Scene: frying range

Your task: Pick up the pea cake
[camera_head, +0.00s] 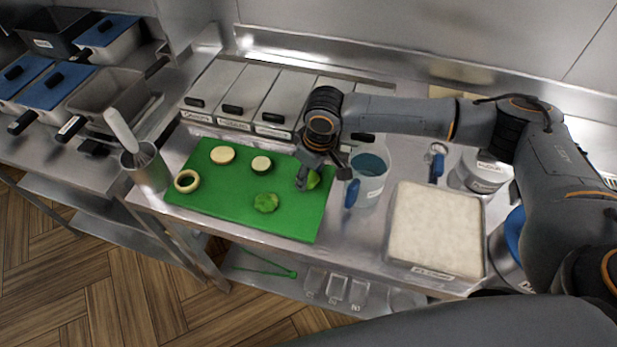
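A green cutting board (235,216) holds several round food pieces. A lumpy green piece (266,202) lies near its front. A bright green piece (313,180) lies at the right side, partly hidden by my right gripper (321,179). I cannot tell for certain which green piece is the pea cake. The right gripper points down over the board's right edge, its fingers spread on either side of the bright green piece. I see no clear grip on it. My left gripper is not in view.
The board also bears a pale round slice (222,155), a green-rimmed piece (261,165) and a ring (187,181). A clear pitcher (372,170) stands close right of the gripper, beside a tray of white powder (436,230). A metal utensil pot (146,170) stands left; lidded containers (245,92) line the back.

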